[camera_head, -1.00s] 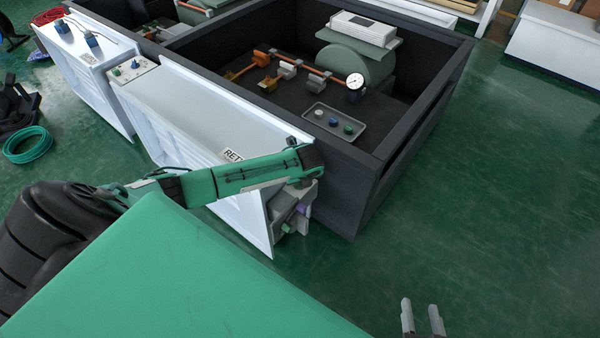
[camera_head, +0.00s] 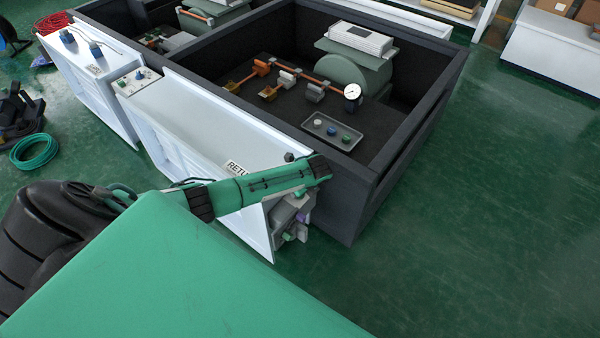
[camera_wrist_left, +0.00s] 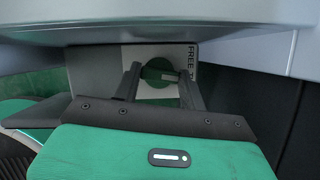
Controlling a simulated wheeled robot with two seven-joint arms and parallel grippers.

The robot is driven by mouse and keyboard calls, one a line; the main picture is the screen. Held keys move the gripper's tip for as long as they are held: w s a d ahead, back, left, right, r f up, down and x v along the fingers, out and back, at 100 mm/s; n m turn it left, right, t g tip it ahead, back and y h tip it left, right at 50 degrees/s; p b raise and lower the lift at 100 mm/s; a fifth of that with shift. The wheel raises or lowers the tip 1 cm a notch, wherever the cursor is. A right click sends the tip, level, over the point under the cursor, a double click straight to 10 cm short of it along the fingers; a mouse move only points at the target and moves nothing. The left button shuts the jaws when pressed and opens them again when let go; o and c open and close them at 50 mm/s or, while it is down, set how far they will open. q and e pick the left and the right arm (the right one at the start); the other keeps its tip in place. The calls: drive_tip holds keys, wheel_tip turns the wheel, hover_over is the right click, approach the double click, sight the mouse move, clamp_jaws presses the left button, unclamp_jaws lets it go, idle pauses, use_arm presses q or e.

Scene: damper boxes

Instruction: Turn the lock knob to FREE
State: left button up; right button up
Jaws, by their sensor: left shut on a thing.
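In the head view, my left gripper (camera_head: 290,233) is at the near end of the white duct panel, partly covered by my arm. The knob cannot be made out there. My right gripper is out of view.
The white panel (camera_head: 190,118) with a RETURN-type label runs along a dark open box (camera_head: 345,190). The box holds a gauge (camera_head: 352,91), orange pipe parts and a grey tray (camera_head: 318,122) of knobs. The green floor (camera_head: 470,200) at right is clear.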

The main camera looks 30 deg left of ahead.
use_arm(q)
drive_tip(key=n+g+p, duration=0.1)
drive_tip(key=n, duration=0.1)
drive_tip(key=n+p, duration=0.2)
drive_tip(key=shift+w+r+g, duration=0.1)
drive_tip(key=shift+w+g, duration=0.05)
drive_tip(key=shift+g, duration=0.25)
drive_tip(key=shift+n, duration=0.7)
drive_tip(key=shift+n+g, duration=0.5)
drive_tip(key=shift+n, duration=0.4)
drive_tip(key=shift+w+n+g+p, duration=0.1)
drive_tip(key=shift+n+g+p, duration=0.2)
drive_tip(key=shift+n, duration=0.4)
drive_tip(key=shift+a+n+g+h, duration=0.1)
drive_tip(key=shift+n+g+h, duration=0.25)
drive_tip(key=shift+n, duration=0.85)
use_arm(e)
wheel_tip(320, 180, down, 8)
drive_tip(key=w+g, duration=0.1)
use_arm(q)
drive_tip(key=o, duration=1)
